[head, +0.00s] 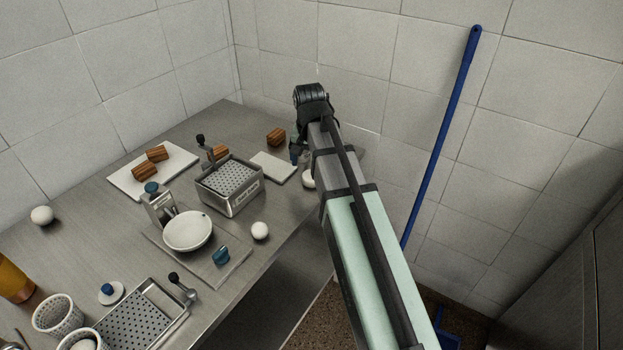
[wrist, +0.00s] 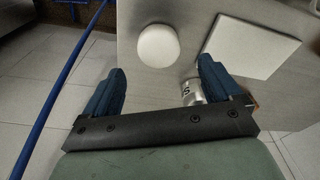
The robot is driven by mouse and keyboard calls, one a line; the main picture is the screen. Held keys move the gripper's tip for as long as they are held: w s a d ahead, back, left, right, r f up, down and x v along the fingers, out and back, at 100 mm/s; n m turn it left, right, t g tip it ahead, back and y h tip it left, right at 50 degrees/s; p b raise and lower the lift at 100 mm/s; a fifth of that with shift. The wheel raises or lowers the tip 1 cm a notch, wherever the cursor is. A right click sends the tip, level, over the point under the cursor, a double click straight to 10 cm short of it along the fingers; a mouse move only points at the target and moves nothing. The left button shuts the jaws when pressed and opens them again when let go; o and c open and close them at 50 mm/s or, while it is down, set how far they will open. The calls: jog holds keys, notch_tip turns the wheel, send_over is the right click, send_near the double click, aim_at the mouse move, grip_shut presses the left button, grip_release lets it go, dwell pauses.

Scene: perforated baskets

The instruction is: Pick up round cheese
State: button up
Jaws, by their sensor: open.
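The round cheese (wrist: 158,45) is a smooth white disc on the metal table near its edge in the wrist view. In the head view, a white round piece (head: 308,180) shows beside my arm, partly hidden by it. My gripper (wrist: 162,70) is open, with its two blue fingers apart and nothing held between them. The cheese lies just beyond the fingertips, roughly in line with the gap. In the head view my gripper (head: 297,153) is mostly hidden behind my arm, with a bit of blue finger showing.
A white board (wrist: 252,46) lies right of the cheese. A silvery lettered object (wrist: 191,92) shows by the right finger. A blue pole (head: 440,140) leans on the wall.

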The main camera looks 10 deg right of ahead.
aim_at(307, 180)
jog(key=shift+s+f, duration=0.15)
jog(key=shift+f, duration=2.6)
jog(key=shift+c, duration=0.5)
jog(key=c, duration=1.1)
